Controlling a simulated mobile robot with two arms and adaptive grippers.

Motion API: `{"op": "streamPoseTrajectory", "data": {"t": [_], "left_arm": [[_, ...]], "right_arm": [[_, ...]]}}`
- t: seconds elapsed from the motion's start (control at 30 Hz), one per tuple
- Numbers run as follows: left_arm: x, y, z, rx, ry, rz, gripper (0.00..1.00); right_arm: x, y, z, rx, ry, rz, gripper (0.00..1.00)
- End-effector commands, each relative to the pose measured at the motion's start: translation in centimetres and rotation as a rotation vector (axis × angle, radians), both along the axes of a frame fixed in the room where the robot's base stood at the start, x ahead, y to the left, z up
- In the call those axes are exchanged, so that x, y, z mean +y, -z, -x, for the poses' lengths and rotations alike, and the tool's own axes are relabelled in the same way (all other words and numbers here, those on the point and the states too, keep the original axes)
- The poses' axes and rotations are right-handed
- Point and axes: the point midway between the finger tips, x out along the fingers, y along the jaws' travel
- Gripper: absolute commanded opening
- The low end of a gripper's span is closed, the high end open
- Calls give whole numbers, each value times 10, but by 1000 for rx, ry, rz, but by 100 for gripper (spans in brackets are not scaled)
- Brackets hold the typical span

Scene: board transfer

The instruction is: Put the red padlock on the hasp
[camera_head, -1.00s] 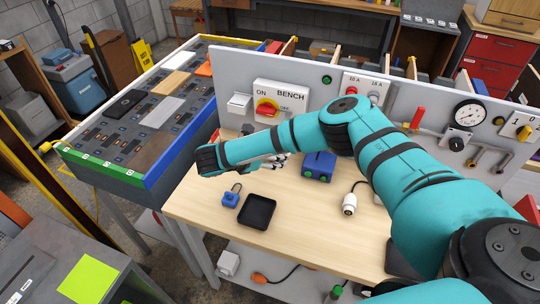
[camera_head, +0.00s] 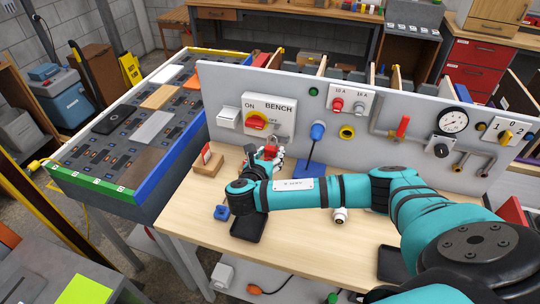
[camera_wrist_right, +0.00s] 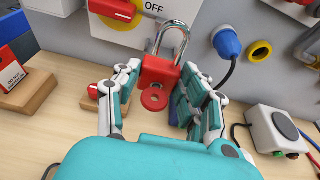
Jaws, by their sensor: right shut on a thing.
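The red padlock (camera_wrist_right: 158,74) is upright between the fingers of my right gripper (camera_wrist_right: 158,92), its silver shackle upward. My right gripper is shut on it. In the head view the padlock (camera_head: 270,152) shows small at my right gripper (camera_head: 266,160), above the bench and in front of the panel. The switch box (camera_head: 269,116) marked BENCH, with a red handle on a yellow disc, is just behind and above. In the right wrist view, the shackle top overlaps this box (camera_wrist_right: 150,45) below the OFF mark. I cannot make out a separate hasp. My left gripper is not in view.
A wooden block with a red tag (camera_head: 207,162) stands to the left. A blue padlock (camera_head: 222,212) and a black tray (camera_head: 248,228) lie on the near bench. A blue plug (camera_head: 317,131) with a hanging cable is at the panel on the right.

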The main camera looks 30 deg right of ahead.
Motion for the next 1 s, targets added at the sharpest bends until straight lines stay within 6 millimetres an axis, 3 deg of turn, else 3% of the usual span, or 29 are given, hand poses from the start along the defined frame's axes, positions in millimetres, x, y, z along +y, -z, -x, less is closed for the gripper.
{"op": "streamPoseTrajectory", "data": {"t": [0.33, 1.0], "left_arm": [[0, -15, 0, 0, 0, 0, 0], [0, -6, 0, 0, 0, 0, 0]], "right_arm": [[0, -4, 0, -2, 3, 1, 10], [-42, -1, -36, -3, 3, 0, 10]]}}
